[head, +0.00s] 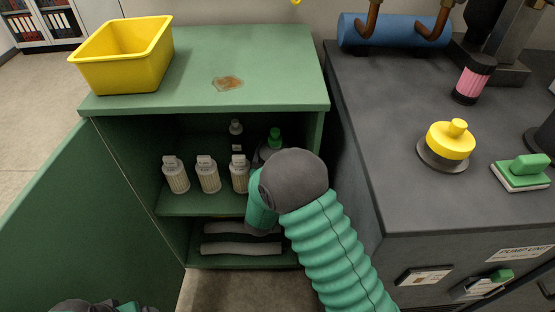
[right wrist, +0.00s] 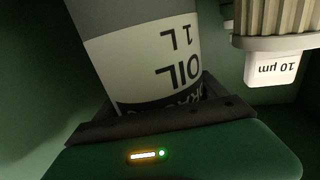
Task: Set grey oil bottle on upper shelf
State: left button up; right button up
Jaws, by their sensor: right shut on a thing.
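The grey oil bottle (right wrist: 140,65), with a white and black label reading OIL 1L, fills the upper middle of the right wrist view. In the head view its green cap and grey shoulder (head: 270,150) show behind my right wrist, in the upper part of the green cabinet. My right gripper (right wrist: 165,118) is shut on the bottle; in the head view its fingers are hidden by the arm. The upper shelf (head: 215,205) carries the bottle's neighbours; the bottle's base and any contact with the shelf are hidden. My left gripper (head: 95,306) is barely in view at the bottom left.
Several white filters (head: 207,174) stand in a row left of the bottle; one filter (right wrist: 275,25) is close in the right wrist view. A dark bottle (head: 236,138) stands behind them. Grey rolls (head: 240,248) lie below. The cabinet door (head: 75,215) is open at left.

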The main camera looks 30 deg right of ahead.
jog(key=f+b, duration=0.2)
jog(key=w+d+f+b, duration=0.1)
jog(key=shift+f, duration=0.3)
jog(key=shift+a+r, duration=0.1)
jog(key=shift+a, duration=0.1)
jog(key=o, duration=2)
jog(key=p+v, duration=0.4)
jog(key=v, duration=0.8)
jog(key=shift+p, duration=0.35)
